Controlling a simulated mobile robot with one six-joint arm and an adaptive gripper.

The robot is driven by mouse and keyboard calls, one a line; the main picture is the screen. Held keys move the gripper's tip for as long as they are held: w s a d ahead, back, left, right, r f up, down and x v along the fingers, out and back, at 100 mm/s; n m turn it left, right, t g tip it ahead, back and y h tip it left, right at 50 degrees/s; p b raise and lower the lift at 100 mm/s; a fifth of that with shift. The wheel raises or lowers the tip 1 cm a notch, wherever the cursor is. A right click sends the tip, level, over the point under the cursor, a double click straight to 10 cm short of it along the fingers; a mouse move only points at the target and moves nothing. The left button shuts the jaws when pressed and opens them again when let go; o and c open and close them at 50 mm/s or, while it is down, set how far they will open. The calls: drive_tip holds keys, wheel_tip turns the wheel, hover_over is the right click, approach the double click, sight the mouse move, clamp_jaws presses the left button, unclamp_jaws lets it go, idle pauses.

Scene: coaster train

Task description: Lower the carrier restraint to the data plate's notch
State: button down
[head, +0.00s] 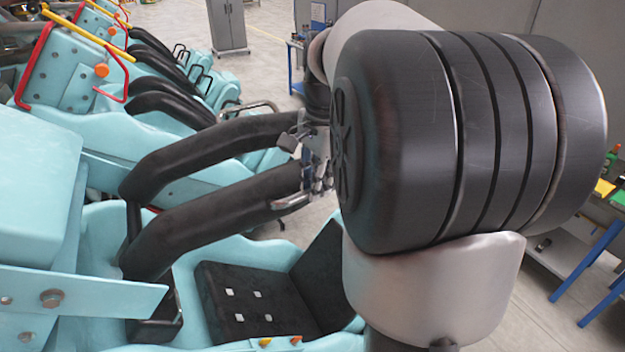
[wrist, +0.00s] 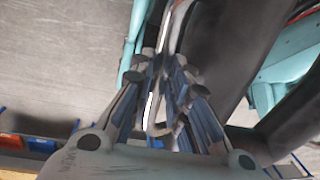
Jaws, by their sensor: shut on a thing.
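The carrier restraint (head: 205,222) is a pair of black padded bars above a teal seat. It is raised and tilted, with its pivot end at the left and its free end toward the right. My gripper (head: 305,165) is at that free end, shut on the restraint's metal handle (head: 290,201). In the wrist view my gripper (wrist: 165,75) has its fingers closed around the pale metal bar, and the dark padding (wrist: 225,60) is close at the right. My arm hides part of the handle area. I cannot pick out the data plate or its notch.
The black seat cushion (head: 245,300) lies open below the restraint. More teal seats with black restraints (head: 160,100) stand behind. A yellow and red lever frame (head: 85,35) is at upper left. A blue-legged workbench (head: 590,250) stands at the right. Floor shows between.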

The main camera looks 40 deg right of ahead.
wheel_tip(320, 180, down, 31)
drive_tip(key=t+y+b, duration=0.2)
drive_tip(key=y+b, duration=0.6)
drive_tip(key=b, duration=0.2)
drive_tip(key=shift+s+d+r, duration=0.2)
drive_tip(key=shift+d, duration=0.2)
drive_tip(key=c, duration=1.5)
unclamp_jaws()
drive_tip(key=shift+c, duration=0.2)
drive_tip(key=shift+r, duration=0.1)
drive_tip(key=v, duration=1.2)
